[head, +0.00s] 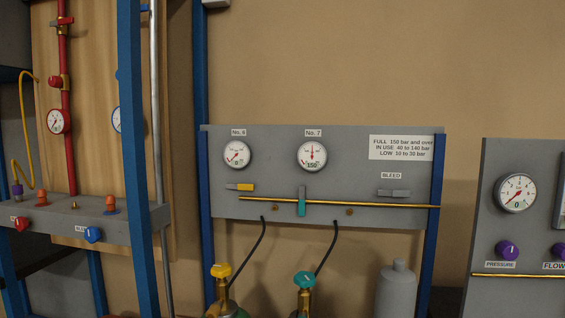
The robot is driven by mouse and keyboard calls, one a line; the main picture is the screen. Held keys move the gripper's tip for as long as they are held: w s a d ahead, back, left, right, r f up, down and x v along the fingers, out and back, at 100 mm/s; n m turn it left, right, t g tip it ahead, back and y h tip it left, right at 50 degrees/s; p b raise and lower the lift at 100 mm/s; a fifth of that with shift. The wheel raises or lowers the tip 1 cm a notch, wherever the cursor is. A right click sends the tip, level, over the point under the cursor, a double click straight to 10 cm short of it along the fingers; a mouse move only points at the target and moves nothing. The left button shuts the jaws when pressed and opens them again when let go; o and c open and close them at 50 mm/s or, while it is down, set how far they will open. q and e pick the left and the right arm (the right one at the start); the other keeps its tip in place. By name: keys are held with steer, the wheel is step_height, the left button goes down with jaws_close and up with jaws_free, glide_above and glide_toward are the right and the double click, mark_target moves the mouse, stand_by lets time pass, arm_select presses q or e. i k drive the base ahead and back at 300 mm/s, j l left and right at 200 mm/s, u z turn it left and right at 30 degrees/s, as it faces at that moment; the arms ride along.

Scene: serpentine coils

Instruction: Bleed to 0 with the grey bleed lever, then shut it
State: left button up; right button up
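The grey bleed lever (394,192) lies about level under the BLEED label (391,175), at the right of the grey manifold panel (270,214). The No. 7 gauge (312,156) has its needle pointing about straight up, with a figure that looks like 150 below. The gauge to its left, labelled No. 6 (237,155), has its needle toward the lower left. A yellow lever (244,187) lies level under the left gauge. A teal-ended lever (302,205) stands upright under No. 7. Neither gripper shows in the head view.
A brass pipe (370,204) crosses the panel below the levers. Cylinders with yellow (221,271) and teal (304,280) valves and a grey bottle (397,292) stand below. A blue post (133,150) rises at left. Another gauge panel (485,235) stands at right.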

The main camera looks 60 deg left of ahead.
mark_target(394, 193)
steer(key=u, duration=1.7)
